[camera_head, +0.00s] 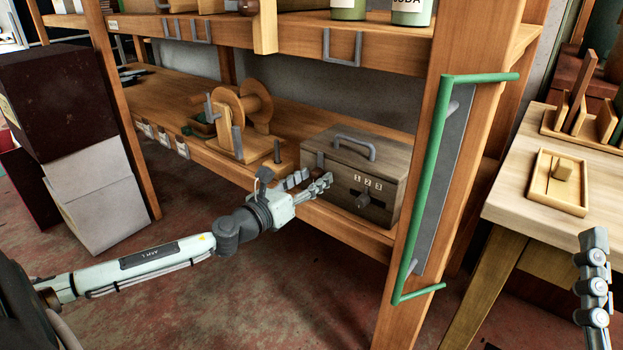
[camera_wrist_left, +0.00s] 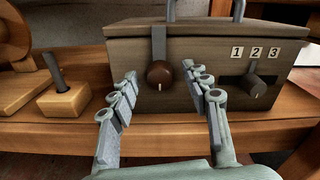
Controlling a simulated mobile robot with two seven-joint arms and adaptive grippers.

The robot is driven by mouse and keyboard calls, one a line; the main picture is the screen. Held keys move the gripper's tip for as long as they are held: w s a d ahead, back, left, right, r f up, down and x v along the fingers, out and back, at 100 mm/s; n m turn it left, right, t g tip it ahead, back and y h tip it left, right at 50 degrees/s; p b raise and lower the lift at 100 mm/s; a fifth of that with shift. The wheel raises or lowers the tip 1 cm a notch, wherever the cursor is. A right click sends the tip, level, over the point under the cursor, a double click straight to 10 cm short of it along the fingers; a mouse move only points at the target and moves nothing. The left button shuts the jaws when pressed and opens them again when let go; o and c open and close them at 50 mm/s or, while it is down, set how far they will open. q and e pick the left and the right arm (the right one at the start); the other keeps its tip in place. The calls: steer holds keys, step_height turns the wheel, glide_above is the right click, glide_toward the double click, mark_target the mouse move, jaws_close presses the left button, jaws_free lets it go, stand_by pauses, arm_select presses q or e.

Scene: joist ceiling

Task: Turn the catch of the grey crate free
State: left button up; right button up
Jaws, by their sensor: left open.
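The grey crate (camera_head: 345,160) is a grey-brown wooden box with a lid and a top handle (camera_head: 355,145), standing on the lower shelf. In the left wrist view its front (camera_wrist_left: 205,85) has a grey strap (camera_wrist_left: 159,42) down from the lid and a round brown knob (camera_wrist_left: 160,74) at the strap's lower end. A dark dial (camera_wrist_left: 260,87) sits under the numbers 1 2 3. My left gripper (camera_head: 316,181) is open, its fingers either side of the knob in that view; contact cannot be told. Part of my right gripper (camera_head: 595,275) shows at the right edge.
A wooden winding device (camera_head: 240,115) and a small block with a peg (camera_wrist_left: 62,100) stand left of the crate. A green rail (camera_head: 425,180) runs down the shelf post on the right. A table (camera_head: 510,185) with a small tray (camera_head: 540,195) is further right.

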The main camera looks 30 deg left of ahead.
arm_select(q)
jaws_close()
stand_by(0.4)
